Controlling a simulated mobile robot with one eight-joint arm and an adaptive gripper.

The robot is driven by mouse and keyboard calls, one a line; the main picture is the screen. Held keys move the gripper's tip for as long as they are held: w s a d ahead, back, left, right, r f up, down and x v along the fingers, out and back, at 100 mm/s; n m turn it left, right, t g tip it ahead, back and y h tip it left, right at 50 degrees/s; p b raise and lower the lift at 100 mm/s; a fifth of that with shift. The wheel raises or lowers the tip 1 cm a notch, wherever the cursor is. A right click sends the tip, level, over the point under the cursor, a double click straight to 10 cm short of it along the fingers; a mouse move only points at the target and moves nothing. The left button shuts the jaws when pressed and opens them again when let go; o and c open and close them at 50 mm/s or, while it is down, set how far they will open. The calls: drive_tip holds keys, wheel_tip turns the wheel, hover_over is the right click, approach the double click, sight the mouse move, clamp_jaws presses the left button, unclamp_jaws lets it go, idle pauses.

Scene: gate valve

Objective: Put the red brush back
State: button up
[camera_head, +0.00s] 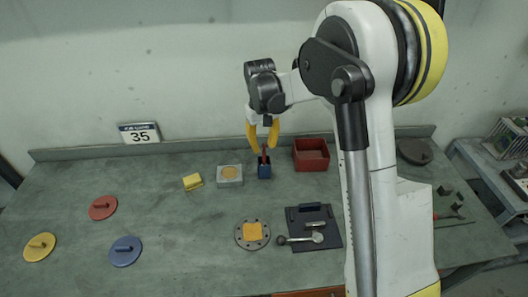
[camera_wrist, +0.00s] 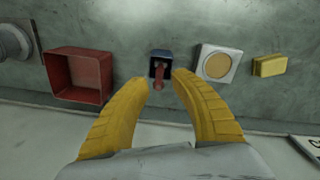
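The red brush (camera_head: 265,154) stands in a small blue holder (camera_head: 264,171) near the back of the workbench. In the wrist view, the red brush (camera_wrist: 159,77) shows at the mouth of the blue holder (camera_wrist: 161,56), with its lower part hidden inside. My gripper (camera_head: 263,148) is above the holder, its yellow fingers pointing down. In the wrist view, the fingers of my gripper (camera_wrist: 161,82) are spread apart. The brush appears in the gap between the fingertips, with no finger visibly closed on it.
A red bin (camera_head: 311,155) stands right of the holder. A grey block with a tan disc (camera_head: 229,174) and a yellow sponge-like block (camera_head: 193,182) lie to its left. A flange (camera_head: 252,235) and a dark tool plate (camera_head: 315,228) lie in front. Coloured discs lie at the left.

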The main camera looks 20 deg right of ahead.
wheel_tip(320, 180, up, 7)
drive_tip(key=shift+a+r+p, duration=0.1)
drive_tip(key=shift+r+p, duration=0.05)
drive_tip(key=shift+p, duration=0.5)
drive_tip(key=s+r+m+t, duration=0.1)
drive_tip(key=s+r+t, duration=0.1)
drive_tip(key=s+r, duration=0.5)
drive_tip(key=s+r+t, duration=0.3)
drive_tip(key=s, duration=0.8)
drive_tip(key=s+f+t, duration=0.2)
drive_tip(key=s, duration=0.6)
drive_tip(key=shift+d+f, duration=0.15)
drive_tip(key=shift+d, duration=0.05)
drive_tip(key=shift+a, duration=0.1)
